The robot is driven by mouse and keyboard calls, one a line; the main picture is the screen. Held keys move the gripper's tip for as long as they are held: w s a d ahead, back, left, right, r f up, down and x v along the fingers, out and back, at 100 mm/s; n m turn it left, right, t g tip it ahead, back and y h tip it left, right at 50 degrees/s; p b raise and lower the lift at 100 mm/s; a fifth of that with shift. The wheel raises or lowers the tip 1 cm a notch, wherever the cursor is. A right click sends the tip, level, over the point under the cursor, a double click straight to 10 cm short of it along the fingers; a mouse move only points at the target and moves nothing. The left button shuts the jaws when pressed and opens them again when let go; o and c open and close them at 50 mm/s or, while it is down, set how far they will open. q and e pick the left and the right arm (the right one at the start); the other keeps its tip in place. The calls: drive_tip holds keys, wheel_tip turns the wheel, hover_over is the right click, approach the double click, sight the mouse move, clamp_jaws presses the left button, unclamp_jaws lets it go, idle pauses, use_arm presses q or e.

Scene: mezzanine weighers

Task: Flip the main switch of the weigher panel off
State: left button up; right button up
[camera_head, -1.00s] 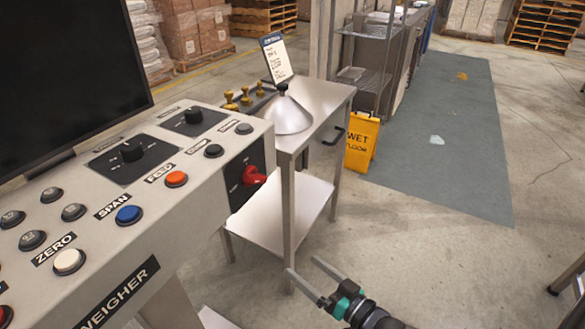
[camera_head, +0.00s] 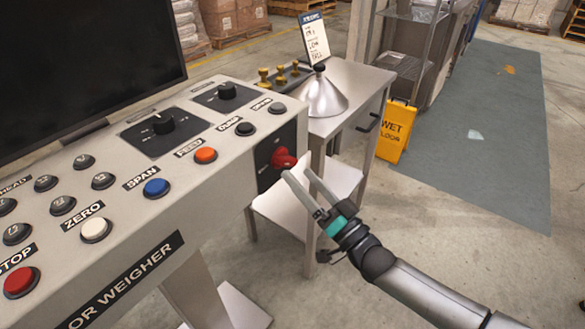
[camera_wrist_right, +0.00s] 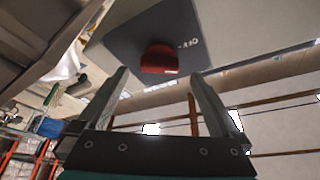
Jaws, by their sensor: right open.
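The weigher panel (camera_head: 150,220) stands at the left in the head view. Its main switch is a red rotary knob (camera_head: 284,158) on a black plate (camera_head: 263,166) at the panel's right end face. In the wrist view the knob lies ahead, between the finger directions, apparently apart from the tips. My left gripper is not in view.
A steel side table (camera_head: 352,92) with a metal funnel (camera_head: 320,97), a card and brass weights stands just behind the switch. A yellow wet-floor sign (camera_head: 396,131) is to the right. The floor at the right is open, with a grey mat (camera_head: 470,130).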

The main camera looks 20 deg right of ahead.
sight(291, 165)
drive_tip(key=x, duration=0.3)
drive_tip(key=shift+w, duration=0.15)
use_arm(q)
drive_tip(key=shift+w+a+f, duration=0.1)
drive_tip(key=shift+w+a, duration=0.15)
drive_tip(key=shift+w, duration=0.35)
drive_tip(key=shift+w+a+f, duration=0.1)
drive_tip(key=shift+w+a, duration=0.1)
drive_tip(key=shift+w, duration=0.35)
use_arm(e)
drive_tip(key=shift+w+a+r, duration=0.15)
drive_tip(key=shift+w+a, duration=0.05)
drive_tip(key=shift+w, duration=0.1)
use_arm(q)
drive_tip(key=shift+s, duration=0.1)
use_arm(e)
drive_tip(key=c, duration=1.3)
use_arm(q)
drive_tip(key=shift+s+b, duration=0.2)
drive_tip(key=shift+b, duration=0.1)
